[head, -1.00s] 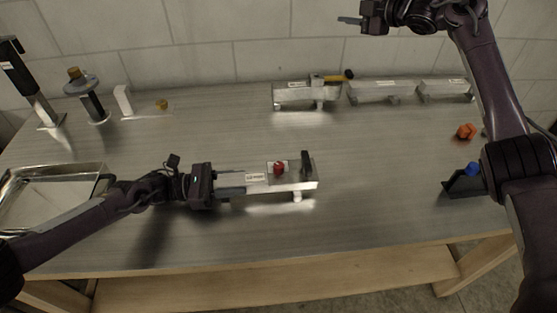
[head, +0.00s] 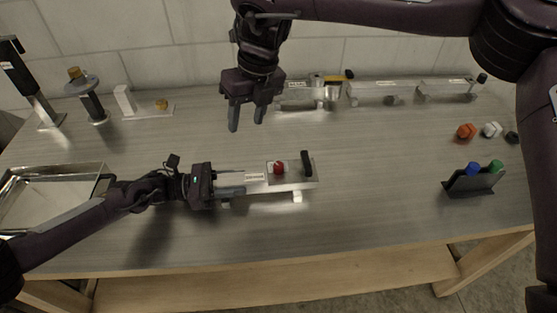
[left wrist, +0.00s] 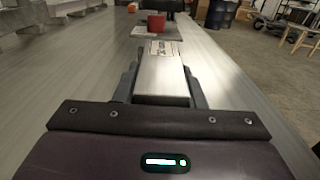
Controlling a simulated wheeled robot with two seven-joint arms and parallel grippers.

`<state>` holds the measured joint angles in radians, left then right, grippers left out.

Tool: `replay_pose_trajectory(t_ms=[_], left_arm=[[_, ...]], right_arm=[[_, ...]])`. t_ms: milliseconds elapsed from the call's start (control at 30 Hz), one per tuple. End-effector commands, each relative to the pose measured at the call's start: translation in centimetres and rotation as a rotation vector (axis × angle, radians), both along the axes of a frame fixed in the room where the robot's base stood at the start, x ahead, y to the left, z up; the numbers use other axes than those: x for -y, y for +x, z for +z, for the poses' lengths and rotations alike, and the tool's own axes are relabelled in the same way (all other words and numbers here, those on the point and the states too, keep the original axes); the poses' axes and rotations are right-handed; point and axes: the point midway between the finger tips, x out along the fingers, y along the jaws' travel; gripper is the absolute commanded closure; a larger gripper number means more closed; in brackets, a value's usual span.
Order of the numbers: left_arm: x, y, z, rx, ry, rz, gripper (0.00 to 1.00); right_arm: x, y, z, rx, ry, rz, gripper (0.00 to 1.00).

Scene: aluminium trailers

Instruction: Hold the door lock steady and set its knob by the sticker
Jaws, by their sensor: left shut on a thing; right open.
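The door lock (head: 300,184) is a silver bar with a white sticker (head: 255,177), a red knob (head: 279,168) and a black upright handle (head: 306,163) at its right end. My left gripper (head: 232,185) is shut on the lock's left end, close over the table. In the left wrist view the silver bar (left wrist: 163,75) lies between the fingers, with the sticker (left wrist: 164,48) and red knob (left wrist: 156,25) beyond. The sticker's print is too small to read. My right gripper (head: 247,118) is open and empty, pointing down behind and left of the knob.
Several silver lock units (head: 380,90) stand along the back wall. A metal tray (head: 50,200) is at the left. A black holder (head: 474,184) with blue and green pens, and an orange piece (head: 466,131), are at the right. The front middle of the table is clear.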

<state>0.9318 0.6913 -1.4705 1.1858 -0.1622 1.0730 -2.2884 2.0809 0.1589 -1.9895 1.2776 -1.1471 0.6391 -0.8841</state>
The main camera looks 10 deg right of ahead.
Motion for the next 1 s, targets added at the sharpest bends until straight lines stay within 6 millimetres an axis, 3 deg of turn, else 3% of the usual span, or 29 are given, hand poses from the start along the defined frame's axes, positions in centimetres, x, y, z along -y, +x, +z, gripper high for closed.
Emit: replay_pose_trajectory(t_ms=[100,300,467,800,1000], left_arm=[[0.0,0.0,-0.1,-0.001,0.001,0.001,0.93],[0.0,0.0,-0.1,-0.001,0.001,0.000,0.93],[0.0,0.0,-0.1,-0.001,0.001,0.000,0.93],[0.0,0.0,0.0,-0.001,0.001,0.000,0.93],[0.0,0.0,0.0,-0.001,0.001,0.000,0.93]], right_arm=[[3.2,-0.6,-0.8,-0.013,-0.128,0.008,0.55],[6.0,-1.0,-1.3,-0.033,-0.218,0.004,0.55],[6.3,-1.0,-2.9,-0.039,-0.229,0.002,0.55],[6.2,-1.1,-9.6,-0.039,-0.226,0.002,0.55],[6.2,-1.0,-12.3,-0.036,-0.225,0.001,0.55]])
